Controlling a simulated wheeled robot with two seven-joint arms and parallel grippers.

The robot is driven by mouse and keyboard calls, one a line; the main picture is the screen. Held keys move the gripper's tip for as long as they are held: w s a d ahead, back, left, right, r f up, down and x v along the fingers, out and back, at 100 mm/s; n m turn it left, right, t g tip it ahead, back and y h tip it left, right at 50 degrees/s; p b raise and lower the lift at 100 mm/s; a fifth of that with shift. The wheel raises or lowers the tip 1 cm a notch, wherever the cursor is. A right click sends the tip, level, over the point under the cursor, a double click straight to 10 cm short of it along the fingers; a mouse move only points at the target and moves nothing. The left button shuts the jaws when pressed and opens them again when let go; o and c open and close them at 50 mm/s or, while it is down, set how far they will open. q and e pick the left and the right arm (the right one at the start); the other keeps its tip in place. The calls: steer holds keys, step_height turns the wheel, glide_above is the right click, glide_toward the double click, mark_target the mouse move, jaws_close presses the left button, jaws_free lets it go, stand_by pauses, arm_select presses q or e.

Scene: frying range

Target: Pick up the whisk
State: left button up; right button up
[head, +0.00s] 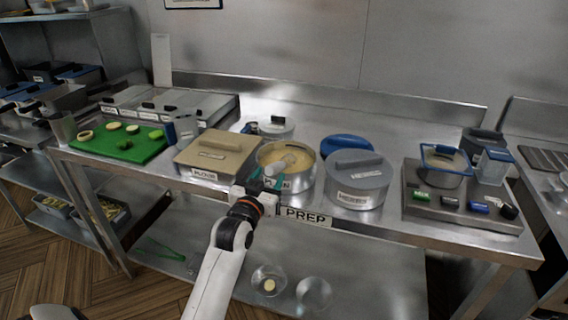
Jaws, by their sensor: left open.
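My left gripper (266,180) is open at the front of the round metal batter pot (301,184), its teal fingertips apart. The pot holds yellowish batter (298,156). A pale grey utensil, apparently the whisk (288,161), stands in the batter just beyond and right of my fingertips. Its wires cannot be made out, and my gripper hides part of the pot's front left. I cannot tell whether the fingers touch the utensil. My right gripper is not in view.
A lidded flour box (214,151) stands left of the pot, and a lidded round pot (357,184) close on its right. A green board (112,146) is at the left, and a metal tray (458,212) at the right. Green tongs (162,249) lie on the lower shelf.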

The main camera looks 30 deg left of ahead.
mark_target(282, 165)
arm_select(q)
steer(key=x, duration=0.5)
steer(key=shift+f+p, duration=0.15)
steer(key=shift+p, duration=0.25)
steer(key=c, duration=1.1)
